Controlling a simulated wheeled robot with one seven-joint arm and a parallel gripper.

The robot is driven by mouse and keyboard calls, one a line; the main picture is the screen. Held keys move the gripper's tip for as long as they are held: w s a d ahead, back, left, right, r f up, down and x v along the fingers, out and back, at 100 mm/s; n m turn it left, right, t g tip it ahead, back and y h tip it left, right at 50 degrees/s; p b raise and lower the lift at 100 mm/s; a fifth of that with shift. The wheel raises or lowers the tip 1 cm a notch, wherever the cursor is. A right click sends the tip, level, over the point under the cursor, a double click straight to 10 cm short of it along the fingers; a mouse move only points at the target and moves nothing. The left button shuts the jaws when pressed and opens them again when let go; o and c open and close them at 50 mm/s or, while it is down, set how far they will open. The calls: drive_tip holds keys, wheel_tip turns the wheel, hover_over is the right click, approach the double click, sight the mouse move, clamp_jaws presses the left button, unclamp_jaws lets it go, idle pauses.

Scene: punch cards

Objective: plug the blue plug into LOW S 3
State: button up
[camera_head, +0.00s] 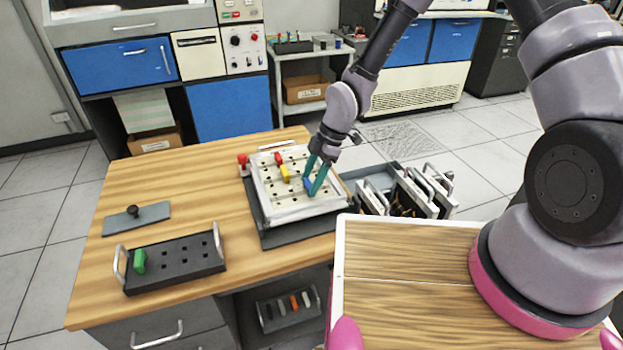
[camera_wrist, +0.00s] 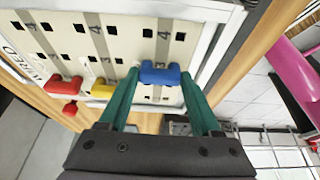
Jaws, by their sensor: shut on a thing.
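The blue plug (camera_head: 309,185) is between the teal fingers of my gripper (camera_head: 316,178), at the right part of the white plugboard (camera_head: 290,211). In the wrist view, my gripper (camera_wrist: 160,80) is shut on the blue plug (camera_wrist: 160,74), close over the board face (camera_wrist: 125,32) near a printed 3. I cannot tell whether its pins are in holes. Printed 3s and 4s show beside rows of square holes; the words LOW S are not readable. A yellow plug (camera_wrist: 103,84) and a red plug (camera_wrist: 66,86) sit on the board left of the blue plug.
A black rack (camera_head: 180,272) holds a green plug (camera_head: 139,260) at the table's front left. A grey plate with a black knob (camera_head: 133,211) lies behind it. A red knob (camera_head: 242,159) stands at the board's left. A bin of handled panels (camera_head: 405,190) is right of the board.

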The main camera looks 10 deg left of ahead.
drive_tip(key=shift+f, duration=0.1)
drive_tip(key=o, duration=1.2)
drive_tip(key=v, duration=1)
drive_tip(key=shift+r, duration=0.4)
drive_tip(key=shift+w, duration=0.1)
